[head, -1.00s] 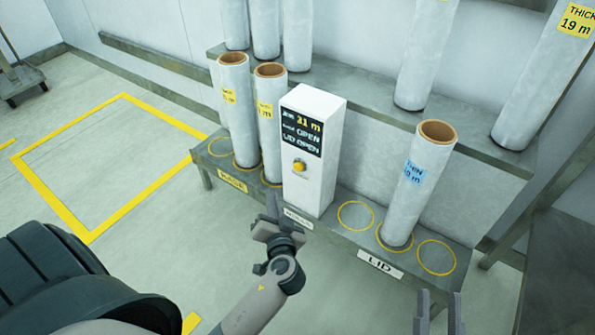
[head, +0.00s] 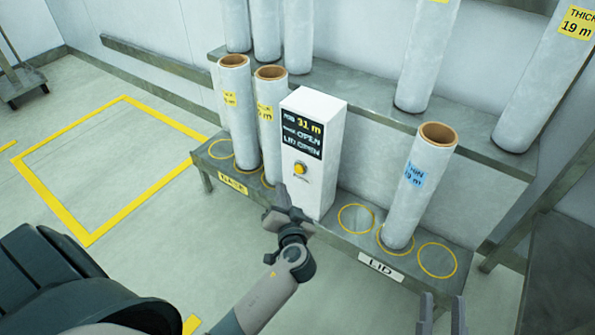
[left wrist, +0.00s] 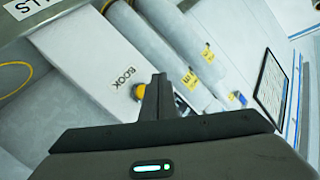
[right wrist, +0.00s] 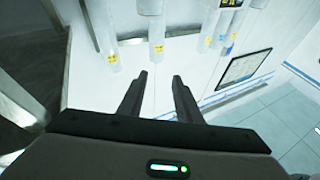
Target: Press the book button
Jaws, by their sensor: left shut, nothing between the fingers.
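The book button is a round yellow knob (head: 300,168) on the front of a white box (head: 325,150), below its dark display (head: 302,135). In the left wrist view a BOOK label (left wrist: 124,78) is on the box beside the button (left wrist: 138,92), which is partly hidden by the fingers. My left gripper (head: 282,189) is shut and empty, its tips just below and left of the button in the head view. I cannot tell whether they touch the box. My right gripper (head: 442,298) is open and empty at the lower right; it also shows in the right wrist view (right wrist: 160,80).
Two rolls (head: 238,115) stand left of the box, close to my left gripper. Another roll with a blue label (head: 420,185) stands right, behind the LID sign (head: 380,268). More rolls stand on the upper shelf (head: 370,105). The floor inside the yellow outline (head: 110,165) is clear.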

